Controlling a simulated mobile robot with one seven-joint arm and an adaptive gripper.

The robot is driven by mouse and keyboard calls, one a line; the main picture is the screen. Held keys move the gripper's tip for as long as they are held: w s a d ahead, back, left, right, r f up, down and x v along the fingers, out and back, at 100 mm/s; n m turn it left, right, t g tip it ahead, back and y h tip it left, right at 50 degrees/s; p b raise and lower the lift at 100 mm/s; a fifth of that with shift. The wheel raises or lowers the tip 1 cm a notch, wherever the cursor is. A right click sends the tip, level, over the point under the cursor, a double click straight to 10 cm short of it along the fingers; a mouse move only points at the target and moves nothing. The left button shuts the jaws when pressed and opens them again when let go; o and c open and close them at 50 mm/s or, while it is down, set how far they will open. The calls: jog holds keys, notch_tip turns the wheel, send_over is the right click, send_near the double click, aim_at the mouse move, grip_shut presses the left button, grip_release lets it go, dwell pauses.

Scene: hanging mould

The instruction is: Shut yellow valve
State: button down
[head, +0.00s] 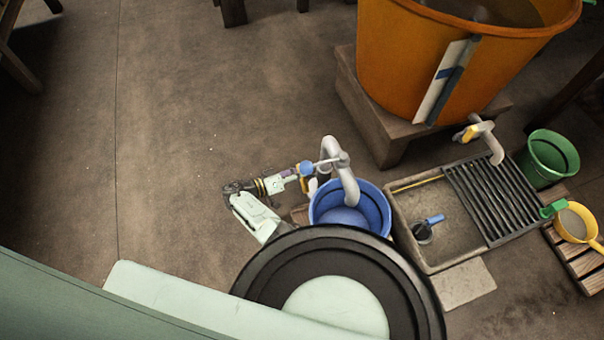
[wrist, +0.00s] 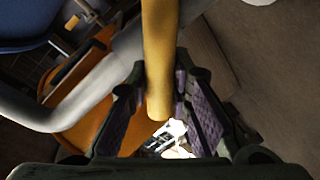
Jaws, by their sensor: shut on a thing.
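The yellow valve handle (wrist: 158,50) is a straight yellow bar in the wrist view, running from the top edge down to a rounded end. My gripper (wrist: 160,88) has a dark finger with a purple pad on each side of this bar and is shut on it. A grey pipe (wrist: 95,95) runs beside the handle on the left. In the head view, my arm reaches to the left side of the grey curved tap (head: 333,155) over the blue bucket (head: 375,205). The handle in the grip is too small there to make out clearly.
A large orange tub (head: 410,65) stands on a wooden block at the back. A green bucket (head: 550,155) stands beyond. Floor to the left is clear.

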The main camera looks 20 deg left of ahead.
jog(key=n, duration=0.2)
jog(key=f+n+g+b, duration=0.1)
jog(key=n, duration=0.1)
jog(key=shift+w+h+b, duration=0.15)
jog(key=shift+h+b, duration=0.15)
jog(key=shift+f+n+g+b, duration=0.1)
jog(key=shift+n+g+b, duration=0.3)
jog(key=shift+n, duration=0.7)
jog(key=c, duration=1.4)
grip_release()
jog(key=shift+c, duration=0.2)
jog(key=shift+a, duration=0.1)
jog(key=v, duration=1.2)
jog(key=shift+f, duration=0.1)
